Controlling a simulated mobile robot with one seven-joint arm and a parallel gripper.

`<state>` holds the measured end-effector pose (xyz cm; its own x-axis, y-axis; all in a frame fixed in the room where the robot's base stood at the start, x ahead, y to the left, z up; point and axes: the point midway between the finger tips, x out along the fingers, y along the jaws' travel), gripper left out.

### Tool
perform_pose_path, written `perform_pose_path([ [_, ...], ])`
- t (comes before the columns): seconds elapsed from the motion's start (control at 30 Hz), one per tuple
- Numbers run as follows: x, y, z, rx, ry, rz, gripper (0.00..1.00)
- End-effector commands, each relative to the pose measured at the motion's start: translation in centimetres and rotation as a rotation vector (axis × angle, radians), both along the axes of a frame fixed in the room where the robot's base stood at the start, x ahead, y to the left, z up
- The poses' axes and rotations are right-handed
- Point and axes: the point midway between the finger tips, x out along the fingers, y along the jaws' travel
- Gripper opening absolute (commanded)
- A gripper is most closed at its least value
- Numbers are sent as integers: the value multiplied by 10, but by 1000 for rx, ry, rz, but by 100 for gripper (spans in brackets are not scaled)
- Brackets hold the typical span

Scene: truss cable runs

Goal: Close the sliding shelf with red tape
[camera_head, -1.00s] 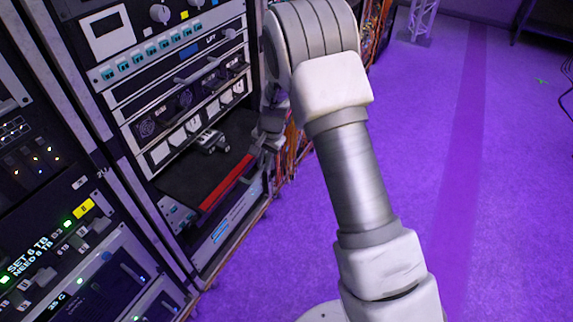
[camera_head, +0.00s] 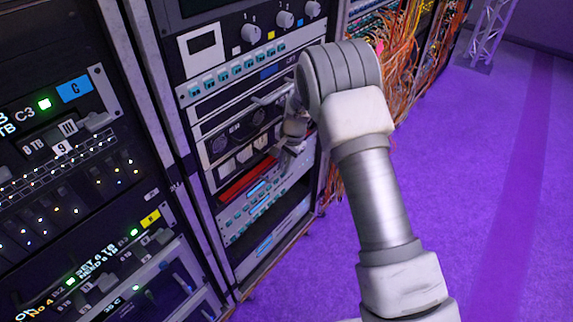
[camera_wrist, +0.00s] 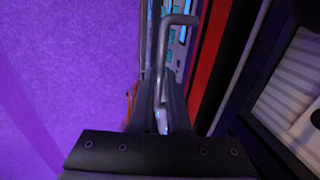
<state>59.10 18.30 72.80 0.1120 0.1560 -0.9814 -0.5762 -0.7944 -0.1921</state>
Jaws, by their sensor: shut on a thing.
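The sliding shelf is marked by a strip of red tape (camera_head: 246,181) along its front edge in the rack, low in the head view. Only a narrow dark band of the shelf shows behind the tape, so it sits mostly in the rack; I cannot tell whether it is flush. The tape also shows in the wrist view (camera_wrist: 208,62). My gripper (camera_head: 284,153) is at the right end of the shelf front. In the wrist view its fingers (camera_wrist: 163,108) are shut on a grey bent bar handle (camera_wrist: 163,62). My arm hides part of the rack's right side.
Units with white panels (camera_head: 243,156) sit just above the shelf, and a panel with blue-lit buttons (camera_head: 258,208) sits below. Another rack (camera_head: 75,190) stands at left. Orange cables (camera_head: 400,70) hang behind my arm. The purple floor (camera_head: 480,190) at right is clear.

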Motion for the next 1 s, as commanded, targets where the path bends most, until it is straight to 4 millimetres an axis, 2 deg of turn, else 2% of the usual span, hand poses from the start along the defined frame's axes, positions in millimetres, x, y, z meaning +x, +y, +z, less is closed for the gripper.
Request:
perform_pose_path([
  [0.43,4,6,2,8,-13,0,0],
  [0.47,4,6,3,9,-14,0,17],
  [0.6,4,5,2,8,-12,0,42],
  [0.63,4,5,2,7,-11,0,45],
  [1.0,2,2,1,3,-5,0,45],
])
